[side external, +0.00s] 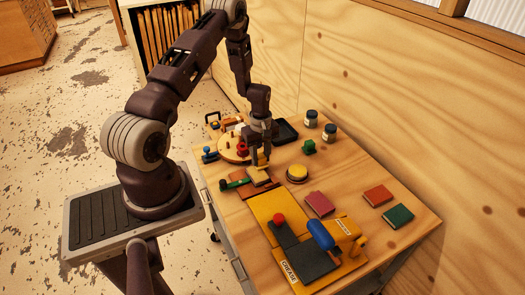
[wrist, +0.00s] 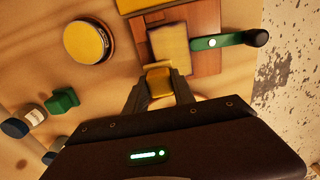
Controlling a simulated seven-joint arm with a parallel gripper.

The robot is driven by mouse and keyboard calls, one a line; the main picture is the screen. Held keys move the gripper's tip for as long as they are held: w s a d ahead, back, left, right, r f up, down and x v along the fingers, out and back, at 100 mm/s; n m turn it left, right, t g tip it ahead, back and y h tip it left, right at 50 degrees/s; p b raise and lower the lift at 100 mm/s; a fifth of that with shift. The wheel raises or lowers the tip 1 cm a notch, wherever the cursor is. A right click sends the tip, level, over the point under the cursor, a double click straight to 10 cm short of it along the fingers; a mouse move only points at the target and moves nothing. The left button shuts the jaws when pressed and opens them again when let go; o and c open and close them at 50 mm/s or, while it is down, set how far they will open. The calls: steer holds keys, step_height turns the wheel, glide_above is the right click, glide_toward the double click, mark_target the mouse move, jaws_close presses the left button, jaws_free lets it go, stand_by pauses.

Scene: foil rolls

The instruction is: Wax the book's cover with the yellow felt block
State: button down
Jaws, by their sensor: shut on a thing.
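My gripper (wrist: 160,88) is shut on a small bright yellow block (wrist: 158,78), which sits between its fingertips in the wrist view. In the side external view my gripper (side external: 261,160) is low over the left part of the table. Just beyond the fingers is a tan rectangular piece (wrist: 170,45) on a reddish-brown flat piece (wrist: 207,62), possibly the book; it also shows in the side external view (side external: 263,188). I cannot tell whether the yellow block touches the tan piece or is joined to it.
A round yellow-topped tin (wrist: 88,42) stands nearby. A yellow press (side external: 275,207) with a blue handle (side external: 320,235) fills the front. Pink (side external: 319,204), red (side external: 378,195) and green (side external: 399,216) books lie right. Two jars (side external: 311,118) (side external: 329,133) stand behind.

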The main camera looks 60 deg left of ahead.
steer(key=shift+s+f, duration=0.1)
steer(key=shift+s, duration=1.5)
steer(key=shift+w, duration=2.05)
steer(key=shift+s+r, duration=0.1)
steer(key=shift+r, duration=3.95)
